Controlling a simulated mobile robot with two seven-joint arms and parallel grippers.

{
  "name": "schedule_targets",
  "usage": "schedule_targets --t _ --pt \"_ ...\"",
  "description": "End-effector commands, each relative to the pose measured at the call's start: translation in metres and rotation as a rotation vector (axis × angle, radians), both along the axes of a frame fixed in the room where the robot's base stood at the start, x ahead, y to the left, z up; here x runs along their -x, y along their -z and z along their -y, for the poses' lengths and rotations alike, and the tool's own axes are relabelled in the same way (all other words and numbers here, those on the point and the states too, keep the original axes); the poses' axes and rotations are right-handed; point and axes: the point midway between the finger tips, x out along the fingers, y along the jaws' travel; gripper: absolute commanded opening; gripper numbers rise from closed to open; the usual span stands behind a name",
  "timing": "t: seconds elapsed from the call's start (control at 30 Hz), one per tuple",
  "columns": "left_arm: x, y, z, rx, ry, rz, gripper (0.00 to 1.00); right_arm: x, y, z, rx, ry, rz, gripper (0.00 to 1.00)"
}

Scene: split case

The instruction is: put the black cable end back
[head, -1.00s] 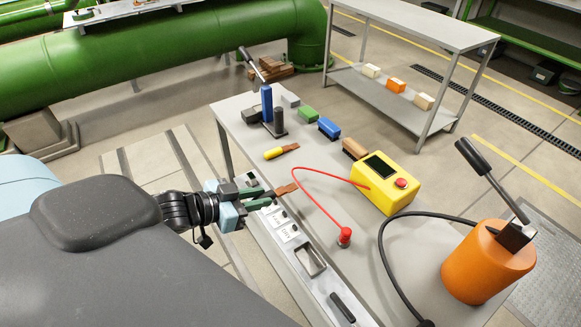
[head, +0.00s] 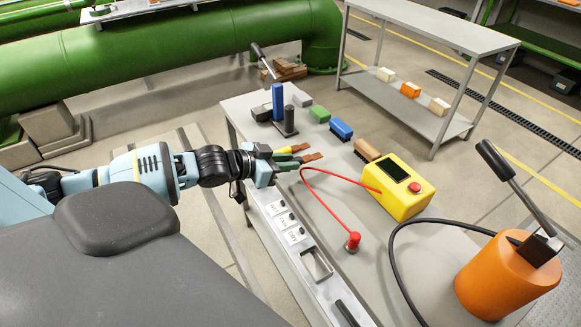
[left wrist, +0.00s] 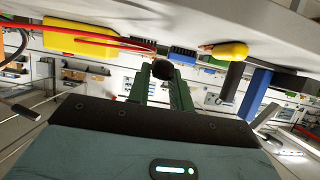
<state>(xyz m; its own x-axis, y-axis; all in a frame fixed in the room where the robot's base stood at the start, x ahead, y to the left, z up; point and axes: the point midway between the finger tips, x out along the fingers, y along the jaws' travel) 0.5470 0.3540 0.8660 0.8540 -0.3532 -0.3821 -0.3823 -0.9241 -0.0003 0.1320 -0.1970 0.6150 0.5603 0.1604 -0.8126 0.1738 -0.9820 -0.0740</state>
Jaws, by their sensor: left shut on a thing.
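My left gripper (head: 290,162) is over the near left edge of the grey bench. A thick black cable (head: 398,262) arcs over the bench from behind the orange cylinder (head: 495,282) to the bottom of the head view. I cannot see its end clearly. My right gripper is not in view.
A yellow-handled tool (head: 277,151) lies close beside my fingers. A yellow box (head: 398,190) has a red cable looping to a red plug (head: 352,241). Blue and dark posts (head: 278,102) and brushes (head: 341,130) stand farther back. A slotted panel (head: 315,264) runs along the near edge.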

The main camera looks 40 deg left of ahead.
Motion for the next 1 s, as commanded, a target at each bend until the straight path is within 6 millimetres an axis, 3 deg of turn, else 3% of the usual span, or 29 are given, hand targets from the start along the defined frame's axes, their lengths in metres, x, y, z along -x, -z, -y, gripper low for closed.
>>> schedule_targets --t 0.2,0.6,0.8,1.0 --pt "-0.016 0.002 -0.004 0.002 0.001 0.000 0.00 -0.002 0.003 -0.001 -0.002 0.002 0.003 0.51" --pt "-0.024 0.002 -0.007 0.000 -0.001 0.002 0.00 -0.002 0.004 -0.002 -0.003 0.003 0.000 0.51" --pt "-0.023 0.033 -0.006 0.002 -0.001 -0.003 0.00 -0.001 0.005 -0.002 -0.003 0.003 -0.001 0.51" --pt "-0.023 0.037 -0.006 0.000 0.000 0.001 0.00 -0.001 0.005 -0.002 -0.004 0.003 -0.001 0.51"
